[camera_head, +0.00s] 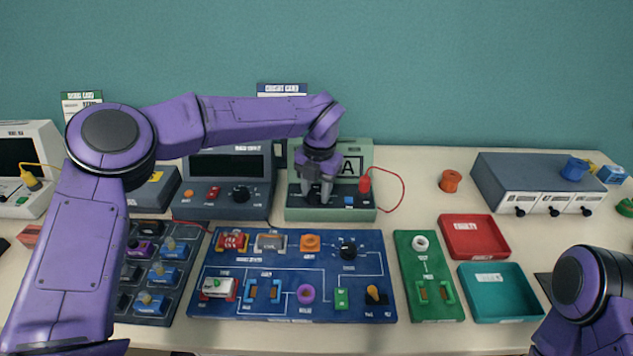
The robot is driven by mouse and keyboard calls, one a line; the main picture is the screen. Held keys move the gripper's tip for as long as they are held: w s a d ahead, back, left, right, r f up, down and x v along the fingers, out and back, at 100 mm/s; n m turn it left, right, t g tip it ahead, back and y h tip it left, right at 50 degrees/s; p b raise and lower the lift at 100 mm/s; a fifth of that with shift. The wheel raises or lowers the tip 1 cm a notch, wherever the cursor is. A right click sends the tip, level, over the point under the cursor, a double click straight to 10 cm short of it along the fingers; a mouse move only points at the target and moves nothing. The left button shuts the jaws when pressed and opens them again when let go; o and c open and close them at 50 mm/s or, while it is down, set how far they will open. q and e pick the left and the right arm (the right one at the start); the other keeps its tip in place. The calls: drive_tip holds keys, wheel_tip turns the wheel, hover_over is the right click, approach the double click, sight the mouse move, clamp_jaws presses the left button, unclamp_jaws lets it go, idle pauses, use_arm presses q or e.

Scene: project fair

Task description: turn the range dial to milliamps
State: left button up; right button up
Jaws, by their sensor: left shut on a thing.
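The meter (360,213) is a pale green box at the back middle of the table. Its screen (349,167) shows a large dark letter A, with the left part of the screen covered by my arm. My left gripper (318,194) reaches down onto the left part of the meter's front panel and is shut on the dark range dial (313,198). The fingers cover most of the dial, so its pointer and markings cannot be read. Of my right arm only a purple and black part shows at the lower right; its gripper is out of view.
A dark grey device (224,196) stands just left of the meter. A red lead runs from the red plug (364,184) on the meter's right. A blue circuit board (270,311) lies in front. Red (501,252) and teal (526,312) trays lie to the right.

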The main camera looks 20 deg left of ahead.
sight(320, 194)
use_arm(q)
drive_tip(key=shift+w+r+m, duration=0.1)
drive_tip(key=shift+r+m, duration=0.05)
drive_tip(key=shift+m, duration=0.35)
drive_tip(key=shift+p, duration=0.3)
drive_tip(key=o, duration=1.1)
drive_tip(key=shift+d, duration=0.1)
drive_tip(key=shift+c, duration=0.2)
wheel_tip(320, 194, up, 10)
drive_tip(key=b, duration=0.1)
drive_tip(key=shift+d+r, duration=0.15)
drive_tip(key=shift+d, duration=0.15)
